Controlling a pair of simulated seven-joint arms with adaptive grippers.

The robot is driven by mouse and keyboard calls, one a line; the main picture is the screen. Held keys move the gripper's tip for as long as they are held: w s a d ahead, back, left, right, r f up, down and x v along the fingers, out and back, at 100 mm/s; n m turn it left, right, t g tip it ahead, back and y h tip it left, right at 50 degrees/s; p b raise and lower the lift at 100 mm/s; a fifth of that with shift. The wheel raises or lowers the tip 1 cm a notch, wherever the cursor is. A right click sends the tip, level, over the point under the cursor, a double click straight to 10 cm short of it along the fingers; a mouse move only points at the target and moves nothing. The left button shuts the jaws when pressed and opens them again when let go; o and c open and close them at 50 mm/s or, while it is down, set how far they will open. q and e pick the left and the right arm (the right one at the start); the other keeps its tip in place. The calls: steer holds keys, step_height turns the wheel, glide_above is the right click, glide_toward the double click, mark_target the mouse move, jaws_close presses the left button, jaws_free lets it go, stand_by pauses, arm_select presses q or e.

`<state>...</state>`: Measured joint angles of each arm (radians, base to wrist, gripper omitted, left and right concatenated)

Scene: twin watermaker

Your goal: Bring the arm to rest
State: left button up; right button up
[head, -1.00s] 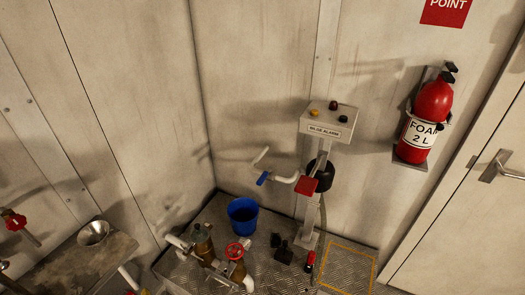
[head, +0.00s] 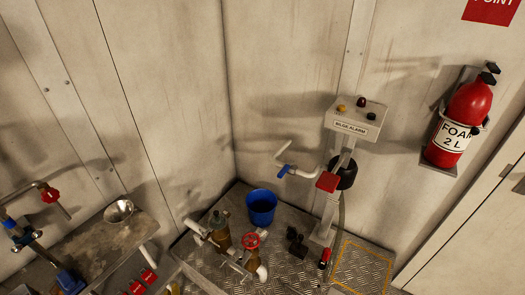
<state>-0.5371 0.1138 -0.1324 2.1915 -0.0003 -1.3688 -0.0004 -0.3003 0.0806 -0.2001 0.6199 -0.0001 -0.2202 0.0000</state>
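Neither of my arms nor either gripper shows in the head view, so I cannot see whether they are open or holding anything. The view takes in a corner of a metal-walled room.
A blue bucket (head: 262,207) stands on the tread-plate floor by brown canisters with a red handwheel (head: 251,240). A worn bench (head: 88,247) at left carries a metal funnel (head: 119,211). A foam extinguisher (head: 461,118) hangs at right, near a door.

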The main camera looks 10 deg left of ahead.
arm_select(q)
steer(key=s+d+f+g+h, duration=0.1)
steer(key=s+f, duration=0.2)
steer(key=f, duration=0.6)
steer(key=s+d+f+n+g+h, duration=0.1)
steer(key=s+d+f, duration=0.1)
steer(key=f, duration=0.7)
steer(key=s+d+f+g, duration=0.1)
steer(key=s+f, duration=0.2)
steer(key=f, duration=0.6)
steer(key=s+f+n+g+h, duration=0.1)
steer(key=s+f+n, duration=0.1)
steer(key=s+f, duration=1.1)
steer(key=shift+s+a+f+g, duration=0.3)
steer(key=shift+s+f+g, duration=0.1)
steer(key=shift+s, duration=2)
